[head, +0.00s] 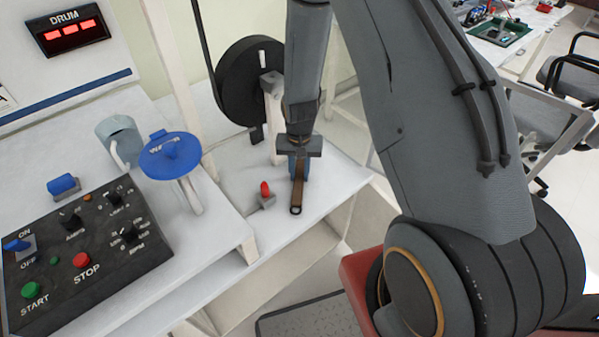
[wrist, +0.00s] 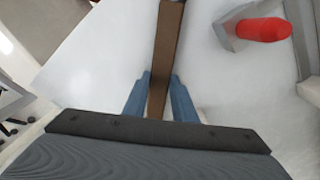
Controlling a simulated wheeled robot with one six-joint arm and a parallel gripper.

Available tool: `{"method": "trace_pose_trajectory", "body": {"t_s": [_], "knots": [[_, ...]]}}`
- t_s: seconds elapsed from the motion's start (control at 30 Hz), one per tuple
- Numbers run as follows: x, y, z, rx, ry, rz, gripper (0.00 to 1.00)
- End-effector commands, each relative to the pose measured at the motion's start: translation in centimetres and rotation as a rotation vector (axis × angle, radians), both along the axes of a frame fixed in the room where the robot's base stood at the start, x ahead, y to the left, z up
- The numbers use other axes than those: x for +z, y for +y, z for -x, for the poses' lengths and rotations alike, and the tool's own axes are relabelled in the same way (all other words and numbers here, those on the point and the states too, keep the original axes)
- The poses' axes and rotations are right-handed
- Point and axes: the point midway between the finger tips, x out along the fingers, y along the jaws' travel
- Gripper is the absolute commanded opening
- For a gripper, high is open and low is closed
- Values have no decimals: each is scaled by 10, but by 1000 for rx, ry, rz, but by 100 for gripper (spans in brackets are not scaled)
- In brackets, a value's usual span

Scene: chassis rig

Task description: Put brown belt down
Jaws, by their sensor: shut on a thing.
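The brown belt (head: 298,187) is a narrow brown strap with a dark ring at its near end. My gripper (head: 299,168) is shut on it, over the white table at the centre of the head view. In the wrist view the belt (wrist: 169,45) runs upward from between the two blue fingers of my gripper (wrist: 160,95). The belt looks close to the white tabletop (wrist: 100,50); I cannot tell whether it touches. The part behind the fingers is hidden.
A small red-tipped lever (head: 265,189) stands just left of the belt; it also shows in the wrist view (wrist: 264,29). A black wheel (head: 250,82) is behind. A blue disc (head: 170,156) and a black control panel (head: 85,250) are at left. Tabletop right of the belt is clear.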

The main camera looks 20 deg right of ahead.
Motion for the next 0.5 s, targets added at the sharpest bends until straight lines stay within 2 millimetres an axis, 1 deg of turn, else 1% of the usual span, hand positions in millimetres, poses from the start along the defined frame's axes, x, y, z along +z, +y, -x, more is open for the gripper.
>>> {"method": "trace_pose_trajectory", "body": {"t_s": [0.27, 0.3, 0.4, 0.5], "knots": [[-3, 0, 0, 0, 0, 0, 0], [-3, 0, 0, 0, 0, 0, 28], [-3, 0, 0, 0, 0, 0, 43], [-3, 0, 0, 0, 0, 0, 43]]}}
